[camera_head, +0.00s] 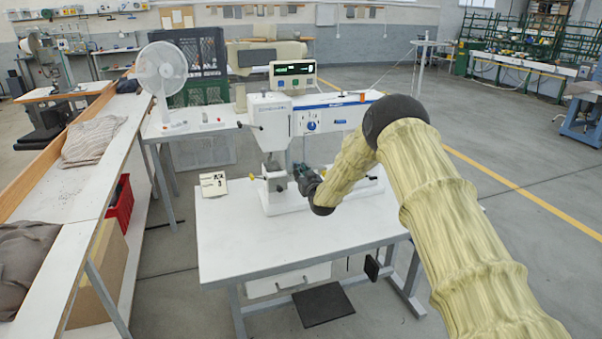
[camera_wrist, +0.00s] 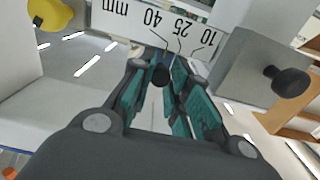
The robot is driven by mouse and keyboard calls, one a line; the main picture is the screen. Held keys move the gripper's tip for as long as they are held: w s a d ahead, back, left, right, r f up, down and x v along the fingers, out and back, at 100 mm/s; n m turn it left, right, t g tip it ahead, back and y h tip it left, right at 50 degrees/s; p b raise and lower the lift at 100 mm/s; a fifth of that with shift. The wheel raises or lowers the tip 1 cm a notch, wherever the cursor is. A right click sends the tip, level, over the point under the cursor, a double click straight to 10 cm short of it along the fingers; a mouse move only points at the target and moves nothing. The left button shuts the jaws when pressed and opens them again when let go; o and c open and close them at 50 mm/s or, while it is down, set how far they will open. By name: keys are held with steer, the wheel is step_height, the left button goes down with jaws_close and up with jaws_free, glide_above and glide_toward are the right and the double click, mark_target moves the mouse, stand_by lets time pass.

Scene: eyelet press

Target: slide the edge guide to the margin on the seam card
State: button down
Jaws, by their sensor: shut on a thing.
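The seam card (camera_head: 213,184) stands on the white table left of the press; its print is too small to read. My gripper (camera_head: 301,173) is at the front of the press, low by its base. In the wrist view my gripper (camera_wrist: 163,78) has its teal-padded fingers closed around a small dark round knob (camera_wrist: 160,76), apparently the edge guide's. The rest of the guide is hidden by the fingers. Just beyond the knob is a white scale plate (camera_wrist: 130,22) marked 40, 25 and 10 mm, upside down in this view. The guide's exact mark cannot be told.
In the wrist view a grey block with a black knob (camera_wrist: 291,81) is close on the right, and a yellow knob (camera_wrist: 52,13) is at upper left. The table's front (camera_head: 270,250) is clear.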

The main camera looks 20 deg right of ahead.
steer(key=shift+a, duration=0.15)
steer(key=shift+a+b, duration=0.6)
steer(key=shift+b, duration=0.15)
steer(key=c, duration=1.3)
jaws_free()
steer(key=shift+c, duration=0.2)
